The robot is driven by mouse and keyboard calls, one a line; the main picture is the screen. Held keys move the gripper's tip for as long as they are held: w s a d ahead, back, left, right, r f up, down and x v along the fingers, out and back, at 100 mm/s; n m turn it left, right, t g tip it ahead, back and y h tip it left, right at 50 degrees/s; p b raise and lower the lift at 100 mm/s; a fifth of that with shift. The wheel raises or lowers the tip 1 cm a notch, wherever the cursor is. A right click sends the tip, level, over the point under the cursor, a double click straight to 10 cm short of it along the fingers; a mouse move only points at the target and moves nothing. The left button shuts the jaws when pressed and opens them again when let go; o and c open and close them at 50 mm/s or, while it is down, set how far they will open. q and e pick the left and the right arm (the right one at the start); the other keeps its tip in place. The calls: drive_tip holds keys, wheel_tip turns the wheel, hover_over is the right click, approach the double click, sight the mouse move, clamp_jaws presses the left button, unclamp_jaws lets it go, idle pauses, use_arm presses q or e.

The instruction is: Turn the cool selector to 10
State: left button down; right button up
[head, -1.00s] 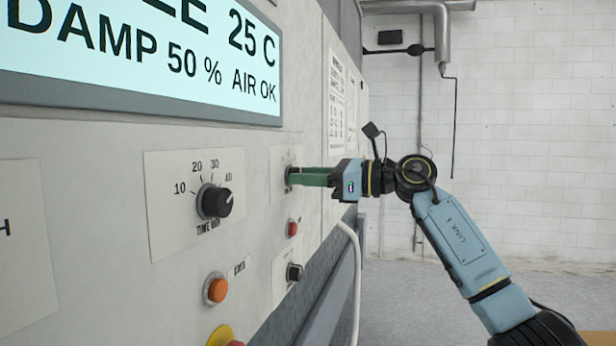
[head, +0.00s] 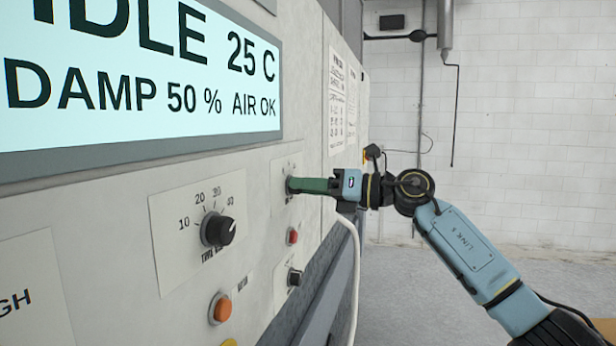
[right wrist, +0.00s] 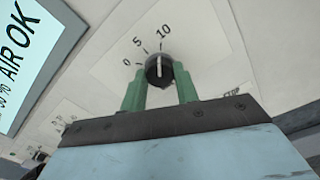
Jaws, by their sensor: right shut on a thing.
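The cool selector, a round black knob (right wrist: 158,70), shows in the right wrist view on a pale plate marked 0, 5 and 10. Its white line stands nearly upright in that picture, roughly in line with the 10 mark; the exact setting is hard to tell. My right gripper (right wrist: 160,78) has one green finger on each side of the knob and is shut on it. In the head view the right gripper (head: 293,186) reaches the panel from the right, and its fingers hide the knob. My left gripper is not in view.
Left of the gripper is the time dial (head: 218,230), marked 10 to 40. Below the gripper are a red button (head: 293,236) and another black knob (head: 294,277). An orange button (head: 221,308) sits lower left. A white hose (head: 352,260) hangs below the gripper. The display (head: 140,90) reads IDLE.

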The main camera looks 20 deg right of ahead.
drive_tip(key=shift+r+m+p, duration=0.1)
drive_tip(key=shift+m+p, duration=0.3)
drive_tip(key=shift+m, duration=0.1)
drive_tip(key=o, duration=1)
drive_tip(key=shift+d, duration=0.1)
drive_tip(key=b+v, duration=0.3)
drive_tip(key=v, duration=1)
drive_tip(key=shift+s+d+b, duration=0.1)
drive_tip(key=shift+s+b, duration=0.05)
drive_tip(key=shift+b, duration=0.15)
